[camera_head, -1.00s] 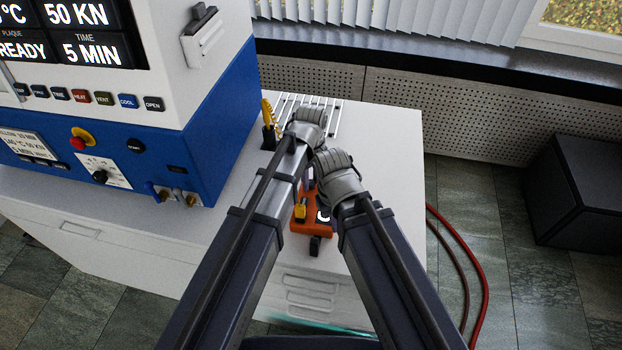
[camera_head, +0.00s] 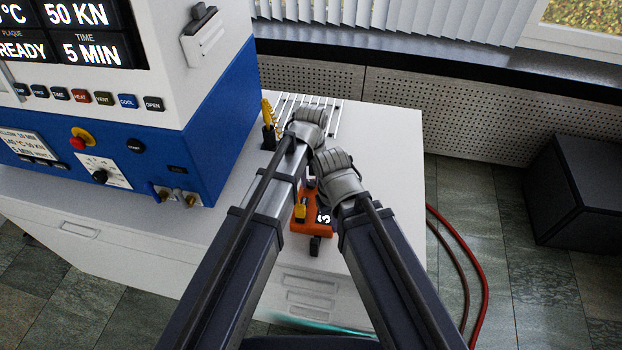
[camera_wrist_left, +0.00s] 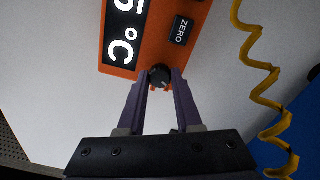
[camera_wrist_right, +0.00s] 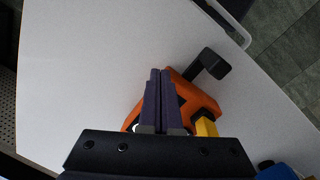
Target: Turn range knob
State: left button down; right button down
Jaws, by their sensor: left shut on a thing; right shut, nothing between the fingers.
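The orange handheld meter (camera_head: 312,230) lies on the white bench top, partly hidden under my arms in the head view. In the left wrist view its display shows part of a number and °C. A black round knob (camera_wrist_left: 160,74) with a pale mark sits near the meter's edge, close to the ZERO button (camera_wrist_left: 182,30). My left gripper (camera_wrist_left: 160,82) is shut on this knob, one purple finger on each side. My right gripper (camera_wrist_right: 160,76) is shut and empty, its fingertips over the orange meter.
A coiled yellow cable (camera_wrist_left: 256,70) runs beside the meter. The blue and white press (camera_head: 200,125) stands at left. A wire rack (camera_head: 325,108) lies behind my wrists. The bench top (camera_head: 390,150) is clear at right; a red hose (camera_head: 480,270) hangs beyond its edge.

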aim_at(311, 182)
pick_arm(q)
jog(key=m, duration=0.6)
jog(key=shift+m, duration=0.3)
jog(key=m, duration=0.5)
jog(key=shift+m, duration=0.4)
jog(key=c, duration=0.6)
grip_release()
jog(key=shift+r, duration=0.15)
pick_arm(e)
jog(key=shift+r, duration=0.1)
pick_arm(q)
notch_tip(311, 182, up, 8)
jog(key=p, duration=0.8)
jog(key=shift+f, duration=0.2)
pick_arm(e)
notch_tip(311, 182, up, 8)
jog(key=shift+f, duration=0.2)
